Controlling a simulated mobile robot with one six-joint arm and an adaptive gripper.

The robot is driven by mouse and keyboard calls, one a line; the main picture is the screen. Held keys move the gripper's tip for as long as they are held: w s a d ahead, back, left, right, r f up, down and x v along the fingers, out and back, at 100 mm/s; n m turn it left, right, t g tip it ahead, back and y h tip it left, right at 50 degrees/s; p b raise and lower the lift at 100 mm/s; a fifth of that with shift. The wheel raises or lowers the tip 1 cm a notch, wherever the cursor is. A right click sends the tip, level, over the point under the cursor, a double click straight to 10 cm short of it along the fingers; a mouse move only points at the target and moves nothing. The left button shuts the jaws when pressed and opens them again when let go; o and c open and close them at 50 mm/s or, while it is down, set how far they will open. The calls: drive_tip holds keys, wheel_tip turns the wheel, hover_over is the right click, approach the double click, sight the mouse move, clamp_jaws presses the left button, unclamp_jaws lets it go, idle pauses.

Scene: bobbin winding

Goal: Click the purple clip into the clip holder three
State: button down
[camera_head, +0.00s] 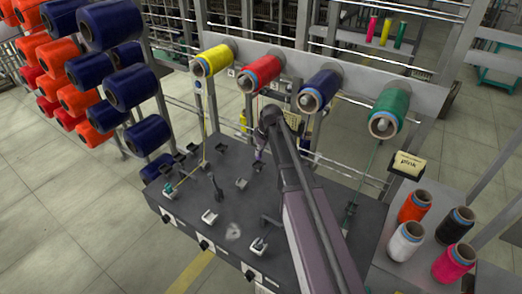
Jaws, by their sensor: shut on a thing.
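My arm reaches in from the bottom right over the dark machine table (230,236). Its end bends down at the table's back edge. My gripper (259,148) is small and partly hidden there, shut on the purple clip (258,156), which shows as a small purple spot just above the table. I cannot read which is number three.
Yellow (213,60), red (260,73), blue (320,90) and green (389,113) spools hang on the rail behind. A thin dark upright guide (215,185) stands on the table. Threads run down to its left and right sides. Several loose spools stand at the right.

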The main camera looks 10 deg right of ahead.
sight(260, 156)
drive_tip(key=shift+f+b, duration=1.85)
drive_tip(key=shift+f, duration=0.1)
drive_tip(key=shift+c, duration=1.9)
unclamp_jaws()
drive_tip(key=shift+r, duration=0.25)
